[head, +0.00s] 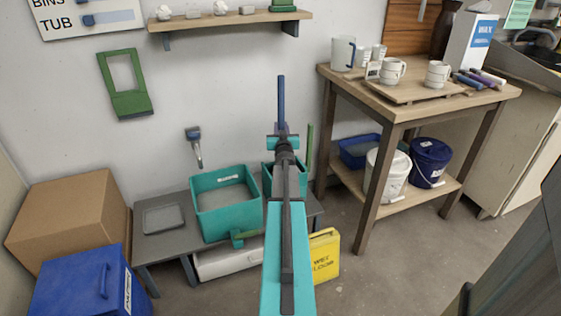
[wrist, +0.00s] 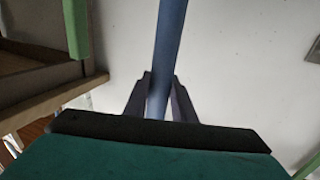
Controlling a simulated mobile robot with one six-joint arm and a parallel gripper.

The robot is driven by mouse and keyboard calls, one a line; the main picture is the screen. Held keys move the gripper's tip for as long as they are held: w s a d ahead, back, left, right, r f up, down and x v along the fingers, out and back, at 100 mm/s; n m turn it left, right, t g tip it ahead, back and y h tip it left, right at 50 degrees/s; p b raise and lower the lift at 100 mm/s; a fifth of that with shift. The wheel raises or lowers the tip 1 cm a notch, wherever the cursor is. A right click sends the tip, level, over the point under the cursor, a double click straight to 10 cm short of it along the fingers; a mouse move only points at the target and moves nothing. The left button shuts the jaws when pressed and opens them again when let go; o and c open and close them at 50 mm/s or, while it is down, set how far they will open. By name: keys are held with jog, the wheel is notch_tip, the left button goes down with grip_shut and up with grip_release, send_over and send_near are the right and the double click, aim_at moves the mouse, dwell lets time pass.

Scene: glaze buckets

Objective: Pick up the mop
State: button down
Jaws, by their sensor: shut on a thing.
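The mop's blue handle (head: 281,105) stands upright in the middle of the head view, in front of the white wall. My gripper (head: 284,146) is shut on this handle, whose upper part sticks out above it. In the wrist view the blue handle (wrist: 168,40) runs between the two dark fingers of my gripper (wrist: 160,92). The mop's head is hidden, and my arm covers what lies below the grip. A teal bucket (head: 266,180) shows partly behind my arm.
A teal tub (head: 225,203) sits on a low grey bench (head: 150,246), left of my arm. A green pole (head: 309,145) stands just right of the grip. A wooden table (head: 335,83) with mugs stands at right. A yellow sign (head: 325,256) is below; a shelf (head: 230,19) hangs above.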

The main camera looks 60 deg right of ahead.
aim_at(281, 88)
jog(key=shift+r, duration=0.1)
notch_tip(281, 88, up, 18)
jog(key=p, duration=1)
jog(key=shift+w+a, duration=0.1)
jog(key=shift+a, duration=0.05)
dwell(0.6)
